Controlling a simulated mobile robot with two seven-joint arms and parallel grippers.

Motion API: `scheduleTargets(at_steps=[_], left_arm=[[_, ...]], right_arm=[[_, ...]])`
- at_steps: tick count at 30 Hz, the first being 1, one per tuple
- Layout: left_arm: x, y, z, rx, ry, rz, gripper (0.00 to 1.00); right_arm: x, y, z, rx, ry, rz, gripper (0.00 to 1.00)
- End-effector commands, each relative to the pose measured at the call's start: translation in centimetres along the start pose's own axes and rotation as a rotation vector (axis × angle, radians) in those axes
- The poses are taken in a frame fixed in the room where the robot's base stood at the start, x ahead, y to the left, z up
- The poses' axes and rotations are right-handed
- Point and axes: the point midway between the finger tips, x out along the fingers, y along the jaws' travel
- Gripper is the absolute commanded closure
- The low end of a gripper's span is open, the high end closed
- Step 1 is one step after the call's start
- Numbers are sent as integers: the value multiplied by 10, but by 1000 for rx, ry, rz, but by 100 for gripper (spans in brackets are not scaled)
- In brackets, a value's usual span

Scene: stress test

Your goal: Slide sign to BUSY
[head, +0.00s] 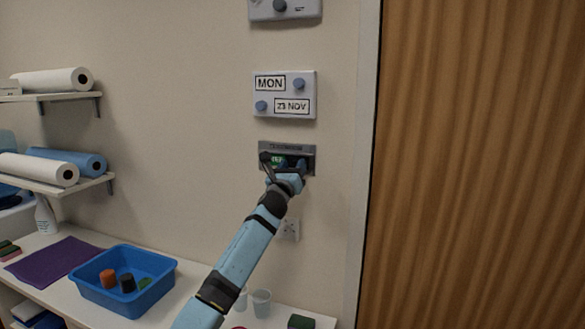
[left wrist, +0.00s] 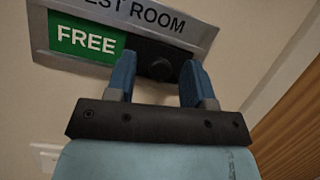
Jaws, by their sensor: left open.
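The grey door sign (head: 287,148) is on the wall below the date board. In the left wrist view the sign (left wrist: 205,35) reads "...EST ROOM" with a green "FREE" panel (left wrist: 86,41) showing at its left. A dark slider with a round knob (left wrist: 158,68) covers the part right of the green panel. My left gripper (left wrist: 160,78) is open, one blue finger on each side of the knob. In the head view my left gripper (head: 284,164) hides much of the sign's lower part. The word BUSY is not visible. My right gripper is not in view.
A date board (head: 284,94) with "MON" and "23 NOV" hangs just above the sign. A wooden door (head: 475,160) is to the right. Below are a wall socket (head: 290,229), a blue bin (head: 122,280) and cups (head: 261,302) on a counter.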

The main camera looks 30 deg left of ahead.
Motion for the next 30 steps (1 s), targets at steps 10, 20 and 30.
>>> scheduleTargets(at_steps=[10, 20, 30], left_arm=[[0, 0, 0, 0, 0, 0, 100], [0, 46, 9, 8, -1, 4, 100], [0, 75, 13, 0, -1, 1, 100]], right_arm=[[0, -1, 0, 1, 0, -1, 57], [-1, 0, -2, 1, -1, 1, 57], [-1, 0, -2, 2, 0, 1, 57]])
